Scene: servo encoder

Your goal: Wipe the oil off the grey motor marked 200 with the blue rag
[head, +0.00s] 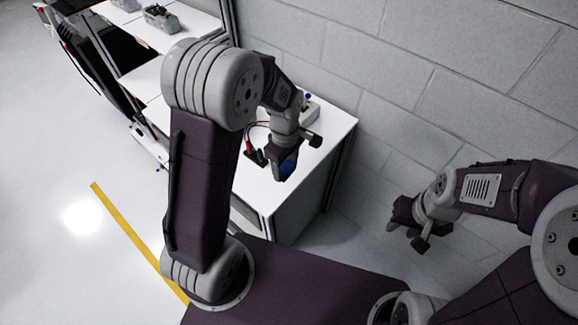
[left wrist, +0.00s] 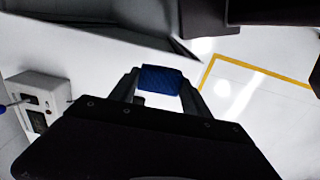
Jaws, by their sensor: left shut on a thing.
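My left gripper (head: 284,162) is shut on the blue rag (head: 288,167) above the front end of the white bench. In the left wrist view the blue rag (left wrist: 161,80) sits between the two fingertips of my left gripper (left wrist: 160,88). My right gripper (head: 407,217) hangs off to the right of the bench, away from everything; its fingers are too small and dark to tell open from shut. I cannot make out a grey motor marked 200 in either view; my left arm covers part of the bench.
The white bench (head: 272,193) stands against a block wall. A grey box (head: 309,112) with a blue knob is on it, also in the left wrist view (left wrist: 40,98). Red and black leads (head: 250,146) lie nearby. A yellow line (head: 130,232) marks open floor at left.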

